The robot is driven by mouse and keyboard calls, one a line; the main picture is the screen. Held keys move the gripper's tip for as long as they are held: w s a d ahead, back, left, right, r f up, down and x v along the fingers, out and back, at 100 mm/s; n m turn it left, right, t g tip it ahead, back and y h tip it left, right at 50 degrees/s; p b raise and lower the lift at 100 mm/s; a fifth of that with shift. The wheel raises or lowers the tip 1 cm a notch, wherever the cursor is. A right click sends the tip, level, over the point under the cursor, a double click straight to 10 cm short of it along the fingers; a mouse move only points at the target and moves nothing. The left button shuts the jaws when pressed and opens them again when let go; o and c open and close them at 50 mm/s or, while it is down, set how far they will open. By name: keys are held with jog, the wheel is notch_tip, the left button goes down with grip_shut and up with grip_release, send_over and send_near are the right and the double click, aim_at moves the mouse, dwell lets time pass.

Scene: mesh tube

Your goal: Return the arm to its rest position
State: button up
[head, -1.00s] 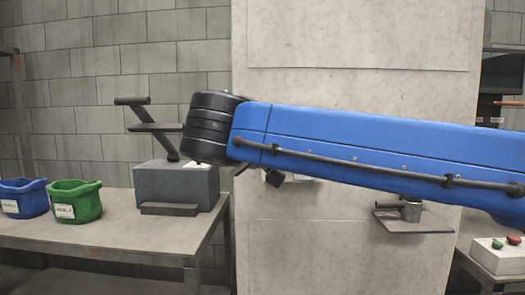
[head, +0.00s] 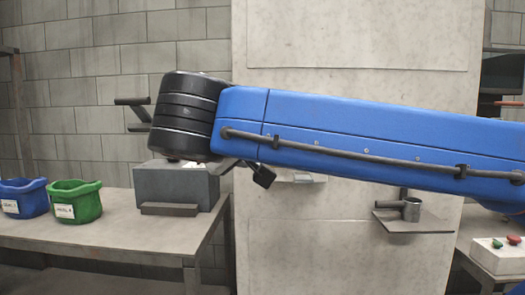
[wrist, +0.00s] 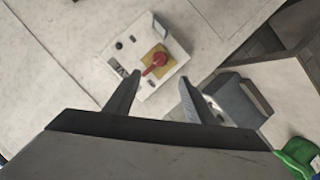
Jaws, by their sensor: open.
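My blue arm (head: 370,135) reaches across the head view from the right, with its black joint (head: 187,115) at the left end, in front of the grey box on the table. My gripper (wrist: 157,95) shows in the wrist view with its two dark fingers spread apart. Nothing is held between them. Beyond the fingertips is a white panel with a red rotary switch on a yellow plate (wrist: 154,62).
A grey box (head: 178,186) stands on the left table (head: 110,225) beside a green bin (head: 75,202) and a blue bin (head: 22,199). A small shelf with a metal cup (head: 411,210) juts from the pale wall. A button box (head: 497,254) sits at lower right.

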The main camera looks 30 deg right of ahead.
jog(key=shift+f, duration=0.1)
dwell(0.3)
jog(key=s+f+g+y, duration=0.1)
jog(key=s+f+y, duration=0.2)
jog(key=f, duration=1)
jog(key=s+f+n+g+y, duration=0.1)
jog(key=s+f+g+y, duration=0.1)
jog(key=f, duration=1.1)
jog(key=s+f+g+y, duration=0.1)
jog(key=s+f+y, duration=0.3)
jog(key=f, duration=0.8)
jog(key=shift+s+a+f+g+y, duration=0.2)
jog(key=shift+s+f+g+y, duration=0.2)
jog(key=shift+y, duration=0.6)
